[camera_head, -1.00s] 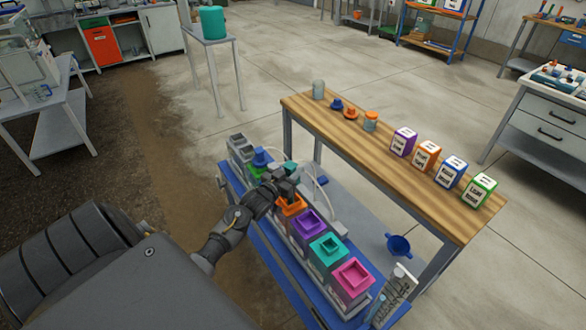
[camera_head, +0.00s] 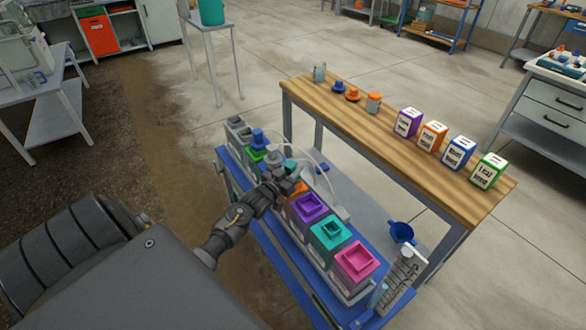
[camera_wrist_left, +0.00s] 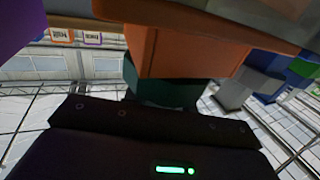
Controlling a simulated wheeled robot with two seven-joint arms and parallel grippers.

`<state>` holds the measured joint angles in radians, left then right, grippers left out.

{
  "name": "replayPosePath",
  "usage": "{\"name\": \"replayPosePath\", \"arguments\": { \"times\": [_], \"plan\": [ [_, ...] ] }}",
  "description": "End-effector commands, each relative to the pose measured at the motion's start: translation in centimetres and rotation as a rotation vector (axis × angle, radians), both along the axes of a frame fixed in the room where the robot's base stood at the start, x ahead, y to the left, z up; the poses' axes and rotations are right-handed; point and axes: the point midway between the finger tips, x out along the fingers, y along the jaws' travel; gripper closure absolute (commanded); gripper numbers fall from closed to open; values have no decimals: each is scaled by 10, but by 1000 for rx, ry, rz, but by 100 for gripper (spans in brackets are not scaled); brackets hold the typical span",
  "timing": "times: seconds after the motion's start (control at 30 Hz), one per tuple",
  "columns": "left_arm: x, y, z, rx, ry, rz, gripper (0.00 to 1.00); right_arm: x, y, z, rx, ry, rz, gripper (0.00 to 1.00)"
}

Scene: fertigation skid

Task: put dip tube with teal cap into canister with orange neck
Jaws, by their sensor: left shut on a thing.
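My left gripper (camera_head: 287,184) is at the canister with the orange neck (camera_head: 299,190) in the row on the blue skid and partly hides it. A teal cap (camera_head: 289,165) shows just above the gripper. In the left wrist view, the teal cap (camera_wrist_left: 165,92) sits at the jaws, against or very close to the orange neck (camera_wrist_left: 182,52). The jaws are shut on it. The dip tube below the cap is hidden, so I cannot tell how deep it is. My right gripper is not in view.
Purple (camera_head: 309,205), teal (camera_head: 331,231) and magenta (camera_head: 355,259) necked canisters stand on the near side of the row. A blue cap (camera_head: 258,137) stands on the far side. A wooden bench (camera_head: 390,140) with labelled boxes and small parts is to the right.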

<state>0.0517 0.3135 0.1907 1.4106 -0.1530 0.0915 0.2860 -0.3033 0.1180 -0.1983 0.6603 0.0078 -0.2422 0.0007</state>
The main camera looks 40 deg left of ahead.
Motion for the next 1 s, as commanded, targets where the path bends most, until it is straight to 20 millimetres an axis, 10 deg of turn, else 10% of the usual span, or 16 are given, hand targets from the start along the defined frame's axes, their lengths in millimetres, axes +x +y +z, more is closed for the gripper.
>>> {"name": "replayPosePath", "arguments": {
  "times": [0.3,0.33,0.53,1.0],
  "plan": [
    [0,0,-1,0,-1,0,100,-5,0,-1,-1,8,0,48],
    [0,0,-1,0,-1,0,72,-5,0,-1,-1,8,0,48],
    [0,0,-1,0,-1,0,48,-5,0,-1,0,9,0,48],
    [-25,-2,3,-1,4,0,48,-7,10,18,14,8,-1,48]
  ]
}}
